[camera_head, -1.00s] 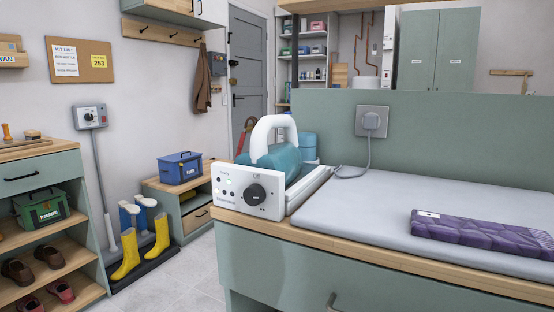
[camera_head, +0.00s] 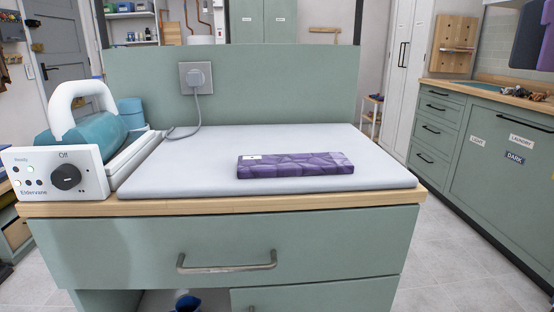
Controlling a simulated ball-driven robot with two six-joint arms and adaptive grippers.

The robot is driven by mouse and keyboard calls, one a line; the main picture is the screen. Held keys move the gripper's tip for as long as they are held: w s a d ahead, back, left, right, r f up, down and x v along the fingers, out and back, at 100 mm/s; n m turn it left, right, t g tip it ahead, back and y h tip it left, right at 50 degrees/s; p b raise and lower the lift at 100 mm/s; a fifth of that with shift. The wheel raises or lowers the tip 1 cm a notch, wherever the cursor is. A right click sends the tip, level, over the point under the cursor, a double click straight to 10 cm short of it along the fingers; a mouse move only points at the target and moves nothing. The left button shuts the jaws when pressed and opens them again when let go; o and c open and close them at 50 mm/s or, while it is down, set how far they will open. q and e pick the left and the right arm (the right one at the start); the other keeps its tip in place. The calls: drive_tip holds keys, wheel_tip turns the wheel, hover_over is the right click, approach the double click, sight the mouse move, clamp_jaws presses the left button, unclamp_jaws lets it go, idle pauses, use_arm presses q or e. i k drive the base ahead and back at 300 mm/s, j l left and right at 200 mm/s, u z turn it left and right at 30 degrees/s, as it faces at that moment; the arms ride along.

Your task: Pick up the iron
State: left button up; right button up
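The iron (camera_head: 92,135) has a teal body and a thick white arched handle. It sits at the left end of the worktop, on or in a white station (camera_head: 135,153) behind a white control panel (camera_head: 56,173). The panel has a black dial marked "Off" and small lights. A grey cord runs from near the station to a wall-type socket (camera_head: 196,76) on the green back panel. Neither of my grippers shows in the head view.
A grey ironing pad (camera_head: 270,137) covers most of the wooden worktop, with a folded purple cloth (camera_head: 295,165) on it. A drawer handle (camera_head: 227,262) projects at the front. Green cabinets (camera_head: 505,150) stand at the right, with open floor between.

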sight(106, 128)
drive_tip(key=i+l+u, duration=0.15)
drive_tip(key=i+l, duration=0.55)
drive_tip(key=i, duration=0.05)
